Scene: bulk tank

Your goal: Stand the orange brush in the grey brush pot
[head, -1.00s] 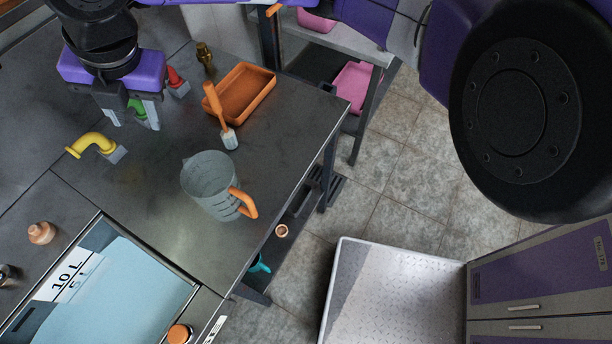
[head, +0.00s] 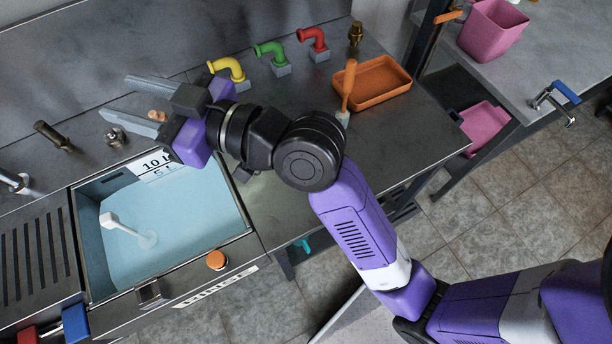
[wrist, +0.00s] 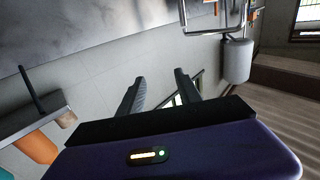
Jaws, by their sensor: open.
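The orange brush (head: 348,88) has an orange handle and a pale bristle head. In the head view it leans on the near-left edge of an orange tray (head: 388,96), handle up, its head by the steel counter. My gripper (head: 118,97) is open and empty, over the back of the counter behind the water-filled basin, well left of the brush. In the wrist view its two fingers (wrist: 159,77) are apart with nothing between them. I cannot make out a grey brush pot in either view.
Yellow (head: 230,70), green (head: 270,52) and red (head: 313,40) bent pipes stand along the back of the counter. The basin (head: 165,222) holds blue water and a white utensil. A pink bin (head: 492,30) stands on the right table. My arm crosses the counter's middle.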

